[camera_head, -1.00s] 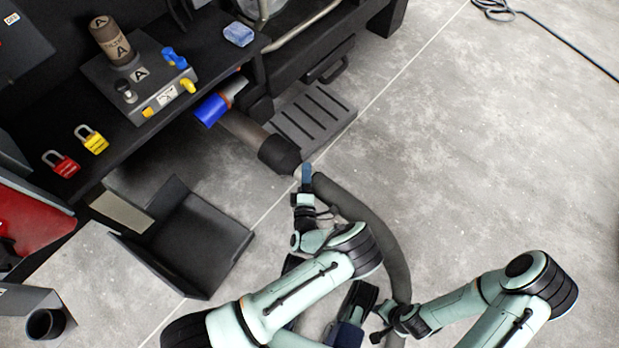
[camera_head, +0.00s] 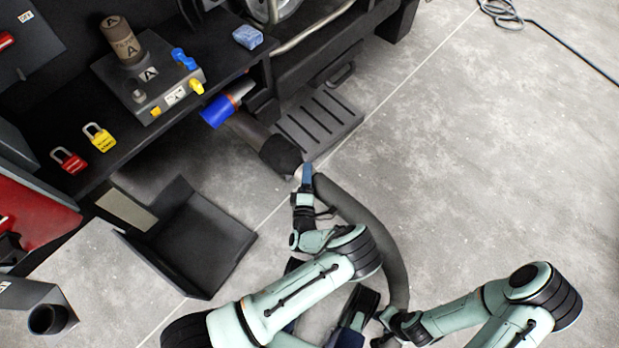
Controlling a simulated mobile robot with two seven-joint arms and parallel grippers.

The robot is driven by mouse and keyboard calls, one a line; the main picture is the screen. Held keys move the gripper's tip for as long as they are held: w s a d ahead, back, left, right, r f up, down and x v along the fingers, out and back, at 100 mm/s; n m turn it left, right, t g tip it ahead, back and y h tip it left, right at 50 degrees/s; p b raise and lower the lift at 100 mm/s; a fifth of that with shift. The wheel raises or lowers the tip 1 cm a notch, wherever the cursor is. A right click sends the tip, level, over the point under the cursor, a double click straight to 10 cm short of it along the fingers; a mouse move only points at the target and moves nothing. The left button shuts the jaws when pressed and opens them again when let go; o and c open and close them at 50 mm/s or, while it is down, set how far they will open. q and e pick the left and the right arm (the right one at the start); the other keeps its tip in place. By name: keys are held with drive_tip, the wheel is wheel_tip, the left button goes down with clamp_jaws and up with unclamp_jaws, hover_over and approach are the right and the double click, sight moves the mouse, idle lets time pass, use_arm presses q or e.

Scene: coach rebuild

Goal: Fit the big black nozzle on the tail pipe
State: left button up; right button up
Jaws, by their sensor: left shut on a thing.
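The big black nozzle (camera_head: 281,154) is a dark cone at the upper end of a thick grey hose (camera_head: 368,225). My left gripper (camera_head: 304,175) is shut on the nozzle's rear end, where the hose joins it. The brownish-grey tail pipe (camera_head: 246,128) slopes down from under the coach, and its lower end meets the nozzle's wide mouth in this view. I cannot tell how far the pipe is inside. My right gripper (camera_head: 388,322) is at the hose's lower part; its fingers are too small and covered to read.
A blue, orange and white cylinder (camera_head: 217,110) shows beside the pipe's upper part. A slotted dark step (camera_head: 318,124) is right of the nozzle. A black open tray (camera_head: 197,240) lies on the floor at left. Padlocks (camera_head: 99,138) lie on the black shelf. The right-hand floor is mostly clear.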

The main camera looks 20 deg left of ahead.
sight(297, 179)
use_arm(q)
drive_tip(key=shift+w+a+r, duration=0.1)
drive_tip(key=shift+w+a, duration=0.2)
drive_tip(key=shift+a, duration=0.4)
drive_tip(key=shift+w+a+f, duration=0.15)
drive_tip(key=shift+w+a, duration=0.05)
drive_tip(key=shift+a, duration=0.4)
drive_tip(key=shift+w+a+f, duration=0.1)
drive_tip(key=shift+w+a, duration=0.1)
drive_tip(key=shift+a, duration=0.35)
idle(0.4)
drive_tip(key=o, duration=1.4)
drive_tip(key=shift+c, duration=0.2)
drive_tip(key=shift+s+f, duration=0.1)
drive_tip(key=shift+f, duration=0.1)
drive_tip(key=shift+p+v, duration=0.75)
drive_tip(key=shift+v, duration=0.75)
drive_tip(key=shift+p+v, duration=0.9)
drive_tip(key=shift+v, duration=1.6)
